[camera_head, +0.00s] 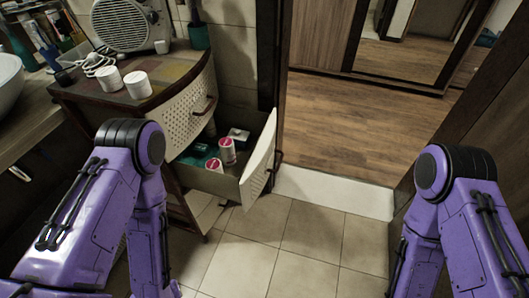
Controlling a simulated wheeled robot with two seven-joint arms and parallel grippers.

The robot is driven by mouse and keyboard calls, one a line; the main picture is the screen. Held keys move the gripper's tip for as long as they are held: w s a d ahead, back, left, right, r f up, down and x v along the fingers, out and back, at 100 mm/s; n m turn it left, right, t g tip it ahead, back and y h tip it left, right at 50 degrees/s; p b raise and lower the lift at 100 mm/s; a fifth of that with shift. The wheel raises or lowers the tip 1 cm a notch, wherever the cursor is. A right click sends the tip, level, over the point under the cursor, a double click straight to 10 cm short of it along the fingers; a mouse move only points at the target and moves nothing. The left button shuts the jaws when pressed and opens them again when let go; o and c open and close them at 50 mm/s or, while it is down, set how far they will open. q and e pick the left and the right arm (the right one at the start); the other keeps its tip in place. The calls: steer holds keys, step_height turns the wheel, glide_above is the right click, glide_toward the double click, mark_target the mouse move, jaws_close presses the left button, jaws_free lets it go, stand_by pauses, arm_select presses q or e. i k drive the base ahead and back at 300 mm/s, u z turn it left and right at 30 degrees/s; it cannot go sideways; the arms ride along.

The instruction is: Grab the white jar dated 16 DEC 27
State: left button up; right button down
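Two plain white jars stand side by side on top of the small cabinet (178,75), a left one (109,79) and a right one (138,85). Two more white jars with pink-red tops stand in the open drawer, a farther one (228,156) and a nearer one (214,171). No date is readable on any jar, so I cannot tell which is dated 16 DEC 27. Both my purple arms show at the lower left and lower right, bent downward. Neither gripper is in view.
The lower drawer (258,160) is pulled out and also holds teal and dark items. A heater (122,24), a white cable (97,60) and a dark cup (198,37) are on the cabinet. A basin (8,82) is at left. The tiled floor (255,245) in front is clear.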

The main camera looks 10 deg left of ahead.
mark_target(109, 78)
steer(key=u, duration=0.5)
steer(key=k, duration=0.6)
steer(key=u, duration=1)
steer(key=i, duration=1.3)
steer(key=z, duration=0.85)
